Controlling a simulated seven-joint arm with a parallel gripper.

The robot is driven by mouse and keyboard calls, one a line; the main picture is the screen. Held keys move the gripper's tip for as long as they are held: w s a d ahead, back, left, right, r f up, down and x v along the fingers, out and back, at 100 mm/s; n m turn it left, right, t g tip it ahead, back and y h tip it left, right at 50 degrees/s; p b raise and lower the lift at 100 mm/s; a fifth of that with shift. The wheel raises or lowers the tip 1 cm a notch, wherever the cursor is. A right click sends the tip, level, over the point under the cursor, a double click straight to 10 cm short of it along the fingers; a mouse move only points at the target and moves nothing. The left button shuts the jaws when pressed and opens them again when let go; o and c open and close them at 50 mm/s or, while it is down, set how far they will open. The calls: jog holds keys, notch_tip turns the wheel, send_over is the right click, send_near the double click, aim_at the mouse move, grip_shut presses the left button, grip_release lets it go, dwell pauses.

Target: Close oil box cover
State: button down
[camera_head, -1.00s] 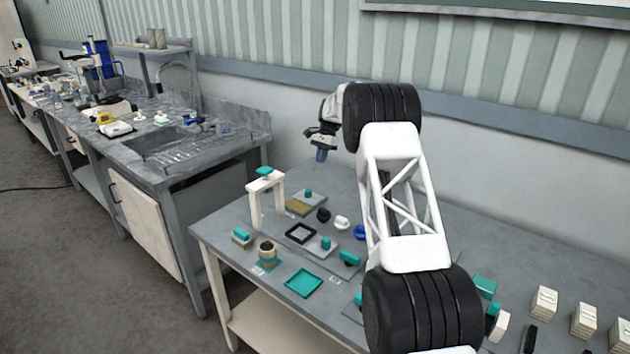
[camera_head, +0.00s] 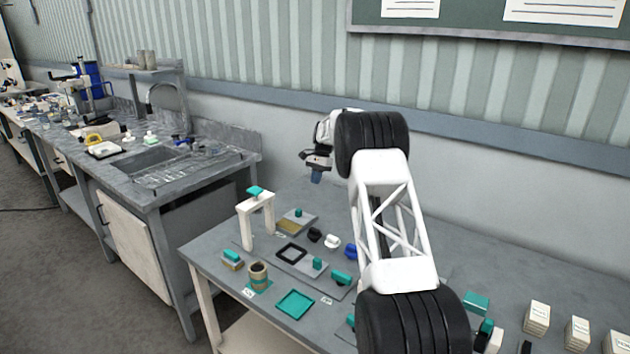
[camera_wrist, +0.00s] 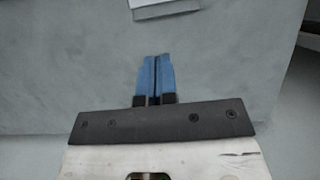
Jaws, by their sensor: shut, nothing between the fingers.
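My gripper (camera_head: 317,176) hangs above the back part of the grey table, with blue fingers pointing down. In the wrist view its blue fingers (camera_wrist: 155,72) are together and hold nothing. I cannot tell for sure which thing is the oil box. The wrist view shows part of a pale box-like thing (camera_wrist: 163,8) at the top edge, beyond the fingertips.
A white arch stand (camera_head: 246,226), a black square frame (camera_head: 291,254), a tan cup (camera_head: 258,276) and a teal tray (camera_head: 295,304) stand on the table (camera_head: 215,252). Several small cartons (camera_head: 536,318) stand at the right. A sink bench (camera_head: 140,185) is at the left.

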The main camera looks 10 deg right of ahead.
send_near(295, 221)
jog(key=w+d+f, duration=0.4)
jog(key=shift+w+d+f, duration=0.1)
jog(key=shift+w+d, duration=0.25)
jog(key=shift+s+a, duration=0.75)
jog(key=shift+s, duration=0.05)
jog(key=shift+s+a, duration=0.55)
jog(key=shift+a, duration=0.1)
jog(key=shift+s+a, duration=2.25)
jog(key=shift+s, duration=0.05)
